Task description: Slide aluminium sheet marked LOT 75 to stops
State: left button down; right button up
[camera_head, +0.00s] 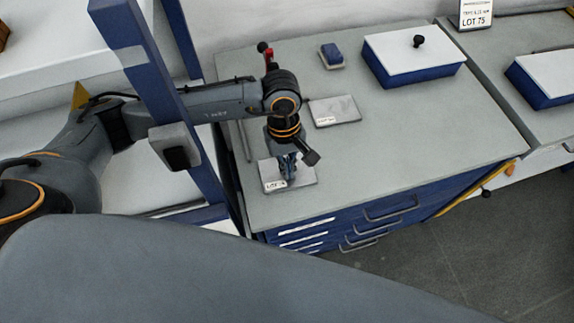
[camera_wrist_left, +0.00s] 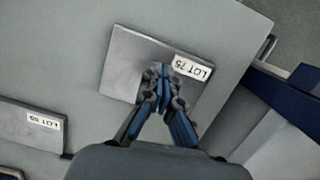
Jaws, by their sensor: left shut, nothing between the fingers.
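The aluminium sheet marked LOT 75 (camera_wrist_left: 130,55) lies flat on the grey worktop, near its front left corner. It also shows in the head view (camera_head: 303,178), partly covered by my left gripper. My left gripper (camera_head: 288,178) points down over this sheet with its fingers shut and nothing between them. In the wrist view its fingertips (camera_wrist_left: 158,72) are over the middle of the sheet, beside the label; whether they touch it I cannot tell. A second sheet (camera_head: 335,110), labelled LOT 69 or similar (camera_wrist_left: 25,130), lies farther back. The right gripper is out of view.
A blue box with a white lid and black knob (camera_head: 413,52) stands at the back, beside a small blue block on a pad (camera_head: 331,56). A LOT 75 sign (camera_head: 475,14) stands at the back right. The worktop's (camera_head: 420,135) right front is clear.

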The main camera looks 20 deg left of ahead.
pick_arm(q)
jog(key=shift+f, duration=0.2)
jog(key=shift+a+f, duration=0.1)
jog(key=w+a+b, duration=0.2)
jog(key=w+b, duration=0.1)
jog(key=w+a+b, duration=0.2)
jog(key=b, duration=0.1)
jog(key=w+a+b, duration=0.2)
jog(key=w+b, duration=0.1)
jog(key=shift+w+a+f, duration=0.2)
jog(key=shift+w+a, duration=0.05)
jog(key=shift+w, duration=0.1)
jog(key=shift+w+a+r, duration=0.1)
jog(key=shift+w+a, duration=0.1)
jog(key=shift+r, duration=0.1)
